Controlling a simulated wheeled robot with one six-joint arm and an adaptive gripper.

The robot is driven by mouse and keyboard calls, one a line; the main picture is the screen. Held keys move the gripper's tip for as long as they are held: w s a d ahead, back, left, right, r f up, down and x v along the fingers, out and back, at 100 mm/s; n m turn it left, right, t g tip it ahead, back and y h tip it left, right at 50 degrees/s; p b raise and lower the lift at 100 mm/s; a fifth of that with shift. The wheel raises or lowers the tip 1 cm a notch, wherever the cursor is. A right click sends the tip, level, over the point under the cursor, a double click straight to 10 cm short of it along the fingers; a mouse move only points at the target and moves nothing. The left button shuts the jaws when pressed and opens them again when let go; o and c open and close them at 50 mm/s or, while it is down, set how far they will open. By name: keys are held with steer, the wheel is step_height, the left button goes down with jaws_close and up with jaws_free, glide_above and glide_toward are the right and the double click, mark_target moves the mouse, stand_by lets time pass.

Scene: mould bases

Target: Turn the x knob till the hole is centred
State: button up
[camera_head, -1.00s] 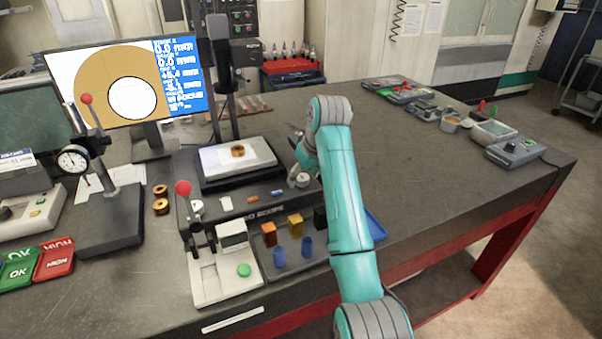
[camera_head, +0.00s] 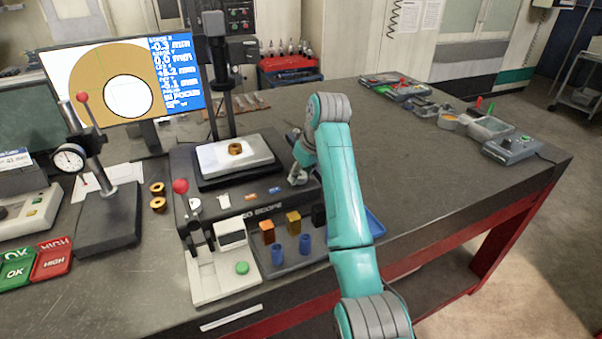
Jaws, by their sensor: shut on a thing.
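The monitor (camera_head: 62,70) shows a tan ring with a white round hole (camera_head: 129,97); the hole lies right of and a little below the middle of the picture. Blue readout lines stand beside it; the top one reads about -0.3 mm. A brass ring (camera_head: 235,148) lies on the pale stage (camera_head: 255,153) of the scope. My gripper (camera_head: 297,173) is at the right side of the stage, shut on the x knob. The knob is mostly hidden by the gripper, and the fingers are small in view.
A dial gauge on a stand (camera_head: 70,158) is at the left. Orange, yellow and blue small parts (camera_head: 280,240) stand at the scope's front.

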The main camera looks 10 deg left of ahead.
steer(key=n+g, duration=0.1)
steer(key=n, duration=0.2)
steer(key=shift+w+d+n+y, duration=0.1)
steer(key=shift+n+y, duration=0.3)
steer(key=n+g, duration=0.1)
steer(key=n, duration=0.2)
steer(key=shift+w+n+g, duration=0.1)
steer(key=shift+n+g, duration=0.3)
steer(key=n+g, duration=0.1)
steer(key=n, duration=0.2)
steer(key=shift+n, duration=0.3)
steer(key=shift+w+n+g, duration=0.1)
steer(key=shift+n+g, duration=0.8)
steer(key=shift+n, duration=0.9)
steer(key=shift+h, duration=0.3)
steer(key=o, duration=1.1)
steer(key=shift+o, duration=0.2)
